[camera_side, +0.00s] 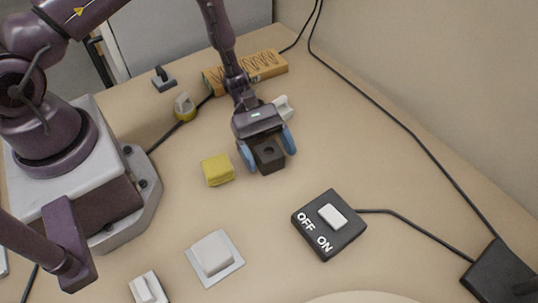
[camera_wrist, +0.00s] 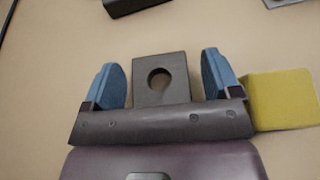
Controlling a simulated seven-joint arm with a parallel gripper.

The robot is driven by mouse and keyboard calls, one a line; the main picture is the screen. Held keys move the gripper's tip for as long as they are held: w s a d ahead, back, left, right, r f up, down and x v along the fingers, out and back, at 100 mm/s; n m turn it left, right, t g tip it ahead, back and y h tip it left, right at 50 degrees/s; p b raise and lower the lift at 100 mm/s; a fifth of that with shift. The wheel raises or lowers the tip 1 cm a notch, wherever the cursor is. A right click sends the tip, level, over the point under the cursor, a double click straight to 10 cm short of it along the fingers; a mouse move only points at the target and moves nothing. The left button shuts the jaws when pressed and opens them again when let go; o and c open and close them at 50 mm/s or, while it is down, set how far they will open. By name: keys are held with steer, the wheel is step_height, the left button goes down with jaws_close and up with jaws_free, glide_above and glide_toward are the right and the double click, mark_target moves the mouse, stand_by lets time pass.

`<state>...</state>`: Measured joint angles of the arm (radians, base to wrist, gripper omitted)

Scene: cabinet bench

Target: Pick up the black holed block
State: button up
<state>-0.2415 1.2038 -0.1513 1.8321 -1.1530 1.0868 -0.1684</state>
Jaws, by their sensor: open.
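The black holed block (camera_side: 267,155) is a small dark block with a round hole in its top face. It sits on the bench, between the two blue fingers of my gripper (camera_side: 267,152) in the side view. In the wrist view the block (camera_wrist: 146,82) shows its hole and stands between the fingers of my gripper (camera_wrist: 163,82), nearer the left one. My gripper is open, with gaps showing between the block and both fingers in the wrist view. The block's near edge is hidden behind the gripper body there.
A yellow block (camera_side: 217,170) lies close beside my gripper, left in the side view and right in the wrist view (camera_wrist: 283,98). A black OFF/ON switch (camera_side: 318,238), a white switch (camera_side: 213,254) and a wooden coil board (camera_side: 270,66) lie around. Cables run along the right.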

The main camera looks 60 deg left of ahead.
steer(key=c, duration=1)
